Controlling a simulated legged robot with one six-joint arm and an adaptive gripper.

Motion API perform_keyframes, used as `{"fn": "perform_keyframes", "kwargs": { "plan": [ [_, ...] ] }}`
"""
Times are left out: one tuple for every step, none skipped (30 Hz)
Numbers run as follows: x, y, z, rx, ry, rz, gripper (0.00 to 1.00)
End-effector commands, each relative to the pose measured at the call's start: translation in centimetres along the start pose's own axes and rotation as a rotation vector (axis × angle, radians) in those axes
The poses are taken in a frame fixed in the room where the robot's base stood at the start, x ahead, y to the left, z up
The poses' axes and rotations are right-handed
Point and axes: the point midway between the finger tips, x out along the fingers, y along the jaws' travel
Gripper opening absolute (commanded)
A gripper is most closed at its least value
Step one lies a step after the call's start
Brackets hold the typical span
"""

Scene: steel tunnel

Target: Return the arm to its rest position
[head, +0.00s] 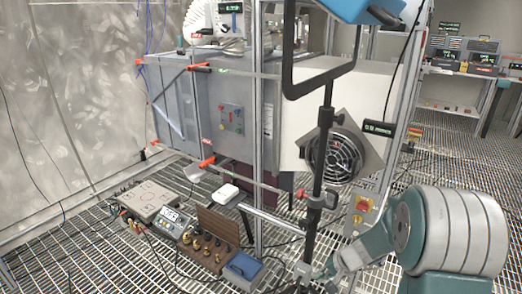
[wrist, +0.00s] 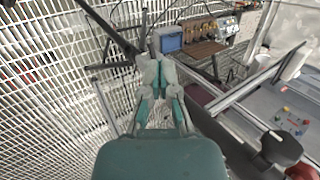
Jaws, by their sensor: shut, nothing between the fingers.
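My gripper (wrist: 158,70) shows in the middle of the wrist view, its fingers brought together with nothing between them. It points out over the grating floor, toward a blue box (wrist: 168,39) and a wooden rack (wrist: 205,51) that lie beyond it. In the head view my arm (head: 410,240) reaches from the lower right toward the bottom centre, low beside a black upright pole (head: 322,160). The arm's end is small there, and the finger details are hard to make out.
A grey cabinet (head: 183,105) with a button panel (head: 231,118) stands at centre-left. A fan (head: 335,155) is mounted near the black pole. Instruments (head: 150,200) and a blue box (head: 242,267) lie on the grating floor. Metal posts and loose cables surround the arm.

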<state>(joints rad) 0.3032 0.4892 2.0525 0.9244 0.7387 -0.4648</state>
Motion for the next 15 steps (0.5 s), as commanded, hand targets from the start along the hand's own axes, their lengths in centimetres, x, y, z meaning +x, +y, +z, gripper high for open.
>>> {"fn": "perform_keyframes", "kwargs": {
  "plan": [
    [-1.6, -1.3, 0.9, -0.044, 0.009, 0.010, 0.00],
    [-2.4, -1.9, 1.5, -0.067, 0.012, 0.018, 0.00],
    [-3.3, -2.6, 2.3, -0.097, 0.014, 0.030, 0.00],
    [-4.1, -3.1, 2.9, -0.119, 0.016, 0.039, 0.00],
    [-4.8, -3.5, 3.5, -0.139, 0.020, 0.047, 0.00],
    [-5.7, -4.1, 4.4, -0.168, 0.024, 0.060, 0.00],
    [-6.5, -4.5, 5.0, -0.189, 0.028, 0.070, 0.00],
    [-7.1, -4.8, 5.6, -0.211, 0.032, 0.080, 0.00],
    [-8.1, -5.2, 6.5, -0.238, 0.039, 0.094, 0.00],
    [-8.7, -5.5, 7.1, -0.258, 0.045, 0.103, 0.00],
    [-9.3, -5.8, 7.8, -0.278, 0.049, 0.114, 0.00],
    [-10.2, -6.1, 8.7, -0.304, 0.058, 0.128, 0.00],
    [-10.8, -6.3, 9.3, -0.324, 0.064, 0.139, 0.00],
    [-11.5, -6.4, 10.0, -0.343, 0.071, 0.150, 0.00],
    [-12.3, -6.6, 10.9, -0.369, 0.081, 0.165, 0.00]
  ]
}}
